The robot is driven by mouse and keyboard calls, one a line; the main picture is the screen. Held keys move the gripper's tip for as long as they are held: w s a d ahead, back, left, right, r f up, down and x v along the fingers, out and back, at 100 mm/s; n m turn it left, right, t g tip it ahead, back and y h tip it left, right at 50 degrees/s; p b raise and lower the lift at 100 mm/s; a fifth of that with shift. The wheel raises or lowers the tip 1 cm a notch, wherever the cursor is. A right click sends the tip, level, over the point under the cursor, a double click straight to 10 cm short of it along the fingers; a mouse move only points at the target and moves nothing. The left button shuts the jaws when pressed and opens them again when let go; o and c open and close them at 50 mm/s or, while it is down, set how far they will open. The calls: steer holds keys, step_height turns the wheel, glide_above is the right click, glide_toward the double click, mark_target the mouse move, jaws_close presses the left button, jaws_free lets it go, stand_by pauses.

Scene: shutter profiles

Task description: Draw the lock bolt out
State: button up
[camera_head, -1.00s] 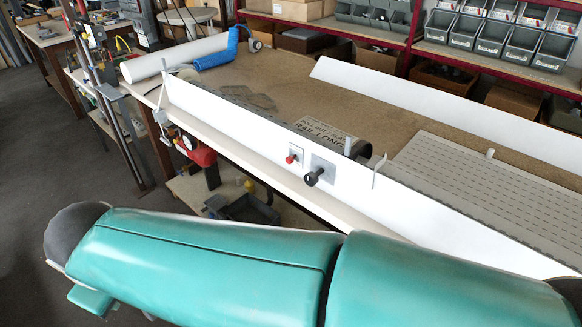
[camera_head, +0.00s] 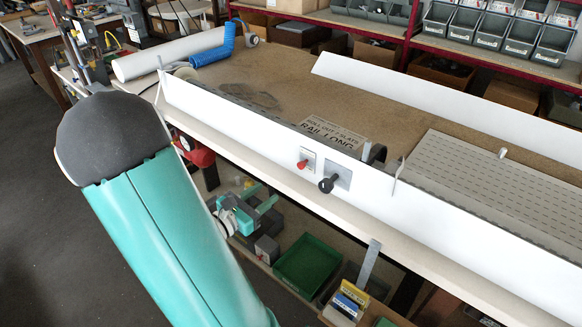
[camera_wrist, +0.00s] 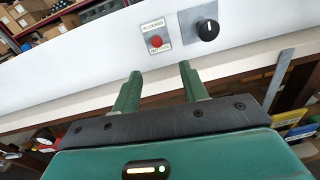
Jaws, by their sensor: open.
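The lock bolt appears to be the red knob (camera_head: 303,164) on a small pale plate in the long white side profile. In the wrist view the red knob (camera_wrist: 156,41) sits on a labelled plate whose upper line seems to read "IN LOCKED". A black knob (camera_head: 327,185) on a grey plate is just right of it, also in the wrist view (camera_wrist: 208,30). My gripper (camera_wrist: 160,70) is open and empty, its two green fingers pointing towards the profile below the red knob, apart from it. In the head view my gripper (camera_head: 264,196) is low, in front of the bench edge.
The bench's front ledge (camera_head: 390,233) runs below the profile. A grey upright strip (camera_head: 369,264), a green bin (camera_head: 308,265) and small boxes (camera_head: 349,300) are below it. A red clamp-like item (camera_head: 196,152) is at the left. A perforated slat panel (camera_head: 490,190) lies behind the profile.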

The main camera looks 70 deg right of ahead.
mark_target(299, 166)
steer(key=shift+n+t+h, duration=0.4)
steer(key=shift+n, duration=0.2)
steer(key=x, duration=1.4)
steer(key=shift+s+d+f, duration=0.15)
steer(key=shift+d+f, duration=0.1)
steer(key=shift+d, duration=0.05)
jaws_close()
